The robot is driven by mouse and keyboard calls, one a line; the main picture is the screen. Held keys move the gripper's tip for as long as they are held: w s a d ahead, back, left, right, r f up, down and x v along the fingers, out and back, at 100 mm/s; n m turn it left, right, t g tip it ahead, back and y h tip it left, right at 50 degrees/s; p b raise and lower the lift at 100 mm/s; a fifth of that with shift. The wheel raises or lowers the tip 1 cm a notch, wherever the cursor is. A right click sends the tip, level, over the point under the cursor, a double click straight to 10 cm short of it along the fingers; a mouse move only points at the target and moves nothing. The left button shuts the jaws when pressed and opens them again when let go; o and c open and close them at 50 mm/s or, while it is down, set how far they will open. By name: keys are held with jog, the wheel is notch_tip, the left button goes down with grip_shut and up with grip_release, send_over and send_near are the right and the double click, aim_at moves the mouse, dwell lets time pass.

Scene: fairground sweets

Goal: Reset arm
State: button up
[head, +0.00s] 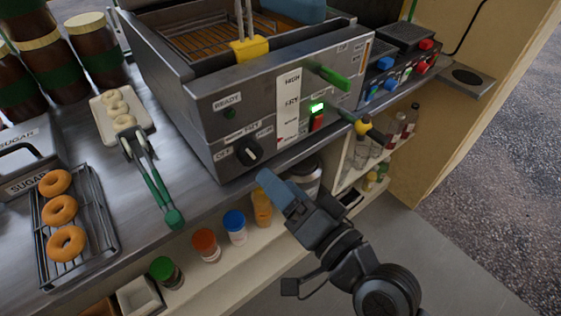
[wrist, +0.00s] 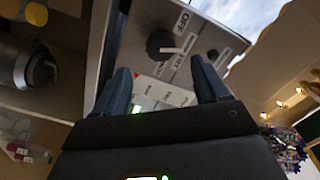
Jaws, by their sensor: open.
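My gripper (head: 275,192) is in front of the fryer, low by its front face and over the edge of the counter. In the wrist view my gripper (wrist: 162,85) shows two blue fingers spread apart with nothing between them. The fryer (head: 225,140) is a grey metal box with a black knob (head: 248,152), a lit green display and a red switch (head: 317,122). The knob also shows in the wrist view (wrist: 160,45), beyond the fingertips, near an OFF label. My gripper appears apart from the fryer.
A cooling rack (head: 110,232) with fried doughnuts stands at the left, near green-handled tongs (head: 158,190) and a tray (head: 149,122) of pale rings. Jars with coloured lids (head: 205,243) stand on the shelf below the counter. Open floor (head: 440,250) lies at the right.

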jog(key=s+d+f+n+h, duration=0.1)
jog(key=s+d+f+h, duration=0.2)
jog(key=s+d, duration=0.4)
jog(key=s+d+f+h, duration=0.3)
jog(key=s+d, duration=0.5)
jog(key=s+d+r+n+h, duration=0.1)
jog(key=s+d+r+h, duration=0.1)
jog(key=s, duration=0.6)
jog(key=s+d+r+n+h, duration=0.1)
jog(key=s+r+n+h, duration=0.1)
jog(key=s, duration=0.6)
jog(key=shift+d+r, duration=0.4)
jog(key=shift+r, duration=0.4)
